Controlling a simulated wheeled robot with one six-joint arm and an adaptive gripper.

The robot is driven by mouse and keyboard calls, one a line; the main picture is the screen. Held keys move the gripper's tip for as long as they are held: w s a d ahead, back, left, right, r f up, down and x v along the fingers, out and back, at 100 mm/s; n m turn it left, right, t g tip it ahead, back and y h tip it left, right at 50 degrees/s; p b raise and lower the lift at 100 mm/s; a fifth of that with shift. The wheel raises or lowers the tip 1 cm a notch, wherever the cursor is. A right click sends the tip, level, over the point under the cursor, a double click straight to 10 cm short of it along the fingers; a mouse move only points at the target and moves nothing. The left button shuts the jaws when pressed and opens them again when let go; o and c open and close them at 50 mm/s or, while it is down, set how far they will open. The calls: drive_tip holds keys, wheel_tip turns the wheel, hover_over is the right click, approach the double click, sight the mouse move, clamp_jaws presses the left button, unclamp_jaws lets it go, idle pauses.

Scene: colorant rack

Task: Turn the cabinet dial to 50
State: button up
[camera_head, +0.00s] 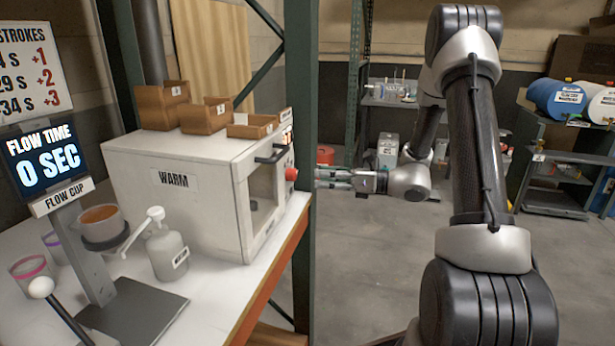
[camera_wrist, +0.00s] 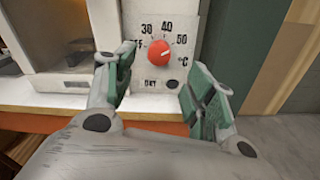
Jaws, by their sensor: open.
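The cabinet dial is a red round knob (camera_wrist: 158,53) on a white panel marked OFF, 30, 40, 50 and °C. Its small white mark seems to point up near 40, but is too small to read surely. In the head view the dial (camera_head: 291,174) sits on the front of the white WARM cabinet (camera_head: 175,205). My gripper (camera_wrist: 160,78) is open, with its green-padded fingers left and right below the knob and nothing between them. In the head view my gripper (camera_head: 326,178) is just right of the dial, pointing at it.
A green rack post (camera_head: 301,150) stands beside the cabinet front. A black door handle (camera_head: 270,157) juts out near the dial. A pump bottle (camera_head: 167,250) and flow cup (camera_head: 103,225) stand on the white bench. The floor (camera_head: 375,270) to the right is clear.

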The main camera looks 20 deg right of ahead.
drive_tip(key=v, duration=0.4)
drive_tip(key=shift+d, duration=0.1)
idle(0.3)
drive_tip(key=s+f+n+g+h, duration=0.1)
drive_tip(key=s+f+n+g, duration=0.45)
drive_tip(key=s, duration=0.25)
drive_tip(key=s+d+r+n+g+h, duration=0.2)
drive_tip(key=s+n+g+h, duration=0.3)
drive_tip(key=s+n, duration=0.65)
drive_tip(key=s+d+r+n+t+h, duration=0.1)
drive_tip(key=s+d+r+n+h, duration=0.4)
drive_tip(key=s+r+n+h, duration=0.25)
wheel_tip(320, 180, up, 8)
drive_tip(key=s+a+n+t+h, duration=0.1)
drive_tip(key=s+a+n+t, duration=0.1)
drive_tip(key=n+t, duration=0.1)
drive_tip(key=shift+t, duration=0.75)
